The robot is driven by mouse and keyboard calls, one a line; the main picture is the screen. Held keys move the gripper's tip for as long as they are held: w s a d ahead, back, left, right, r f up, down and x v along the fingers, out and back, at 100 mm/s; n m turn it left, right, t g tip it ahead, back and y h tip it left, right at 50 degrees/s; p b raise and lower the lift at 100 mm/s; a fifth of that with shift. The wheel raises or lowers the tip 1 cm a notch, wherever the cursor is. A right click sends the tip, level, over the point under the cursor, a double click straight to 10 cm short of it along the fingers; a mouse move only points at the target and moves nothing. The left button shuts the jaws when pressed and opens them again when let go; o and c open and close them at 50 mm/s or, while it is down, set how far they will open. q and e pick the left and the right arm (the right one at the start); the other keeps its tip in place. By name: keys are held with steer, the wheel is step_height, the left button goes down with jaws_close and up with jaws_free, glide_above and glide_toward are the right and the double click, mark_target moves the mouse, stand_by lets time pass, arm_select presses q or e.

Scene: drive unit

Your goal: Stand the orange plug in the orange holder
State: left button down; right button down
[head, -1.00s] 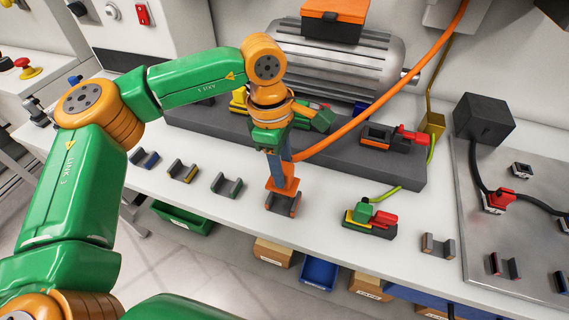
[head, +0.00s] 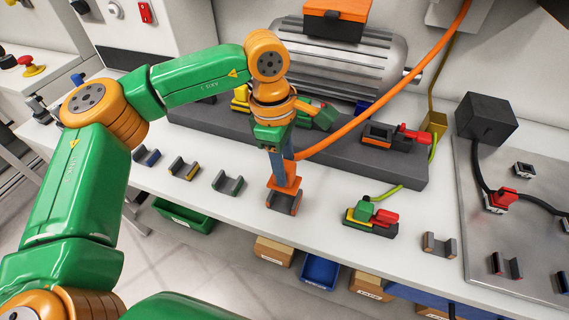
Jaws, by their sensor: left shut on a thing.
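The orange plug (head: 286,182) is upright in my left gripper (head: 283,167), with its orange cable (head: 345,141) running off to the upper right. My left gripper points down and is shut on the plug. The orange holder (head: 283,204), a dark U-shaped cradle with orange on it, stands on the white bench directly below the plug. The plug's lower end is at the holder and hides part of it; I cannot tell whether it is fully seated. My right gripper is not in view.
Several similar empty holders stand to the left, such as the green-marked one (head: 228,182). A yellow, green and red connector block (head: 371,219) is to the right. A dark rail (head: 340,160) and motor (head: 345,75) lie behind. The bench's front edge is close.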

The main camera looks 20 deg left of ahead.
arm_select(q)
steer(key=shift+f, duration=0.15)
steer(key=shift+f+b, duration=1.85)
steer(key=shift+c, duration=2)
jaws_free()
steer(key=r, duration=0.7)
steer(key=shift+a+r, duration=0.15)
steer(key=shift+a, duration=0.25)
step_height(320, 180, up, 5)
steer(key=p, duration=0.4)
steer(key=shift+p, duration=0.35)
steer(key=shift+f, duration=0.2)
